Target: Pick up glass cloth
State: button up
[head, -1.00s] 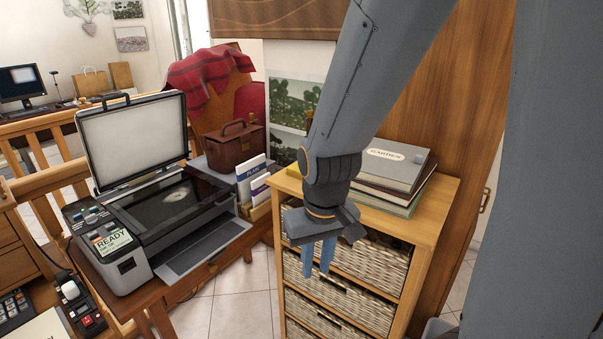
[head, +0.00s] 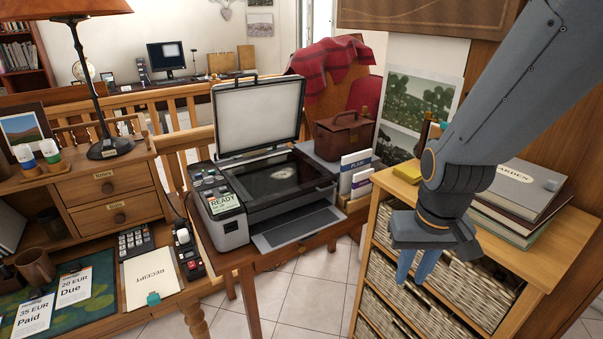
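No cloth plainly marked as a glass cloth shows. A small yellow item (head: 407,172) lies at the back left of the wooden basket cabinet's top (head: 545,247); I cannot tell whether it is folded cloth. The scanner (head: 270,188) stands with its lid up, and a pale smudge (head: 297,184) shows on its dark glass. My gripper (head: 415,268) points down in front of the cabinet, below its top edge. Its two blue fingers are apart with nothing between them. My arm hides part of the cabinet top.
Books (head: 520,195) are stacked on the cabinet's right. A brown bag (head: 343,135) and a leaflet holder (head: 356,180) stand beside the scanner. A red plaid blanket (head: 325,62) hangs over a chair. The desk at left holds a lamp (head: 108,148), card terminal (head: 188,255) and papers. Tiled floor shows below.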

aim_at(412, 176)
jog(key=u, duration=1.7)
jog(key=i, duration=1.2)
jog(key=z, duration=3.2)
jog(key=i, duration=0.5)
